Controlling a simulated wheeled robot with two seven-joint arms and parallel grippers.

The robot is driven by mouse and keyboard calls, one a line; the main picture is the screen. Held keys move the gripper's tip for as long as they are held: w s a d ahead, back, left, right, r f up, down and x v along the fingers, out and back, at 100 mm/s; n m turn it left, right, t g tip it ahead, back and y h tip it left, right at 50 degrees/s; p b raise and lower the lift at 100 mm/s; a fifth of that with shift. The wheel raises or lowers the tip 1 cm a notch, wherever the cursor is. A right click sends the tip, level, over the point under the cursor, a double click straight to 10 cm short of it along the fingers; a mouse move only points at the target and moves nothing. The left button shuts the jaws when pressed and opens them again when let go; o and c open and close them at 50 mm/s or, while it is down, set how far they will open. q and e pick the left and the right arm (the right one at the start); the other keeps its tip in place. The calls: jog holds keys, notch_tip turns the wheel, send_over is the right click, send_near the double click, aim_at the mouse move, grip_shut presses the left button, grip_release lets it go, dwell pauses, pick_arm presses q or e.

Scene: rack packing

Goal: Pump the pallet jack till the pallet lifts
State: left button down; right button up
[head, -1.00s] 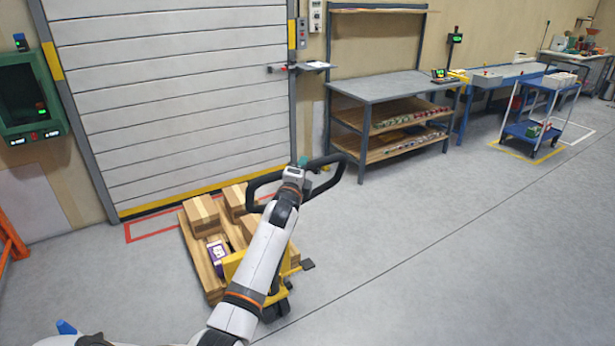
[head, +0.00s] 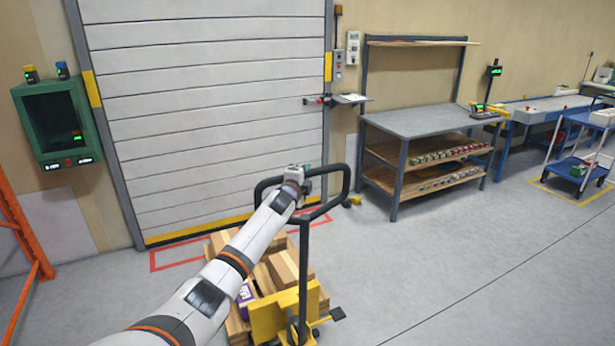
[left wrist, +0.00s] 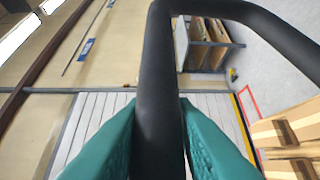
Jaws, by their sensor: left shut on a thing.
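The yellow pallet jack (head: 268,318) stands in front of the shutter door, its black loop handle (head: 345,182) raised at the top of a dark shaft. The wooden pallet (head: 238,326) with several boxes (head: 284,266) and a purple package (head: 245,295) is at the jack, partly hidden by my arm. I cannot tell whether the pallet is off the floor. My right gripper is out of view.
A shutter door (head: 210,110) with a red floor outline is behind the pallet. A grey workbench (head: 420,120) with shelves stands to the right, a blue cart (head: 575,165) farther right. An orange rack (head: 30,240) is at left.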

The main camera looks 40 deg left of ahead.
pick_arm(q)
jog(key=c, duration=1.2)
grip_release()
jog(key=shift+s+d, duration=0.1)
jog(key=b+v, duration=0.2)
jog(key=v, duration=0.9)
jog(key=shift+s, duration=0.4)
jog(key=shift+f, duration=0.1)
